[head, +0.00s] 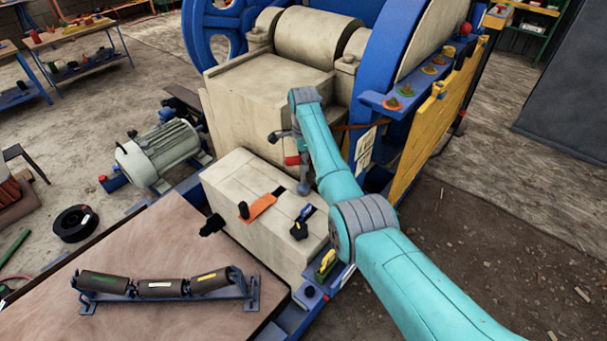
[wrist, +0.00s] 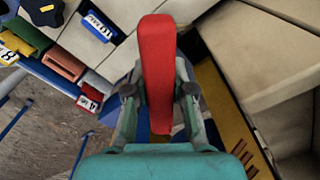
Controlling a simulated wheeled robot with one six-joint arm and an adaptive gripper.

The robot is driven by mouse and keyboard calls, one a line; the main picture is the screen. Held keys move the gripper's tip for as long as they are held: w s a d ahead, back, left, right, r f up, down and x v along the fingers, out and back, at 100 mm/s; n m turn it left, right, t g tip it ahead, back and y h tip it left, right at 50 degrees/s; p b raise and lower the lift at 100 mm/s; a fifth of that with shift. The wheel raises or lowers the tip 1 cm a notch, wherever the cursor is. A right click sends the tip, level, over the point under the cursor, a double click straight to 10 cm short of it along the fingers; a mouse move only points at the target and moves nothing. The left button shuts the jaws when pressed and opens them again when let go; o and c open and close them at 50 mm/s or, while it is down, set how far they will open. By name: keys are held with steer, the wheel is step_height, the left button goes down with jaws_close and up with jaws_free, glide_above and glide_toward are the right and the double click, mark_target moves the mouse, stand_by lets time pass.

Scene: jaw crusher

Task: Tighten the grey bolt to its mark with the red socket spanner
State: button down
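The red socket spanner (wrist: 157,70) stands between the fingers of my gripper (wrist: 158,90) in the wrist view, with a dark pad against each side of it. Only its long red handle shows clearly; its socket end is hidden. In the head view my forearm covers most of the gripper, above the pale block beside the crusher. A small red patch (head: 291,160) shows left of my forearm; I cannot tell whether it is the spanner. I cannot make out the grey bolt or its mark in either view.
A blue shelf (head: 374,101) holds several coloured pieces. A roller set (head: 165,287) lies on the brown table.

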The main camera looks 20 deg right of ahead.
steer(key=m, duration=0.6)
stand_by(0.3)
steer(key=m, duration=0.6)
stand_by(0.3)
steer(key=shift+n, duration=0.3)
steer(key=c, duration=0.9)
jaws_free()
